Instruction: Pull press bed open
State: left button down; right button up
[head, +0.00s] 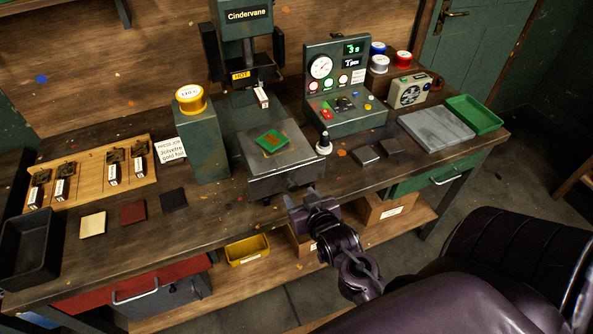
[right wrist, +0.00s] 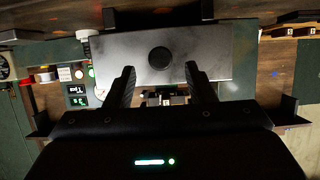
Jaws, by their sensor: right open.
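The press bed (head: 286,158) is a grey metal slab under the green press head (head: 250,72) marked "HOT". A green piece with a brown middle (head: 271,141) lies on it. My right gripper (head: 300,196) is open at the front edge of the bed, with its arm coming from the lower right. In the right wrist view the grey bed (right wrist: 205,50) shows a round black knob (right wrist: 158,60), framed between the open fingertips (right wrist: 161,76). Whether the fingers touch anything cannot be told. My left gripper is not in view.
A control box (head: 340,80) and a black-and-white knob (head: 323,143) stand right of the bed. A wooden board (head: 90,175) and black tray (head: 30,240) are far left.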

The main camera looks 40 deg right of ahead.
jog(key=v, duration=0.3)
jog(key=shift+s+r, duration=0.1)
jog(key=shift+s, duration=0.2)
jog(key=s+a+f+n+g+y+b, duration=0.1)
jog(key=s+a+f+g, duration=0.15)
jog(key=f, duration=0.85)
jog(key=s+a+f+n+g+y+b, duration=0.1)
jog(key=s+a+f+g, duration=0.2)
jog(key=f, duration=0.9)
jog(key=s+a+f+n+g+y+b, duration=0.15)
jog(key=s+f, duration=0.35)
jog(key=f, duration=0.6)
jog(key=s+f+n+g, duration=0.1)
jog(key=s+f+g, duration=0.4)
jog(key=s+f, duration=1.1)
jog(key=s, duration=0.4)
jog(key=shift+s+f+n, duration=0.2)
jog(key=shift+n, duration=0.15)
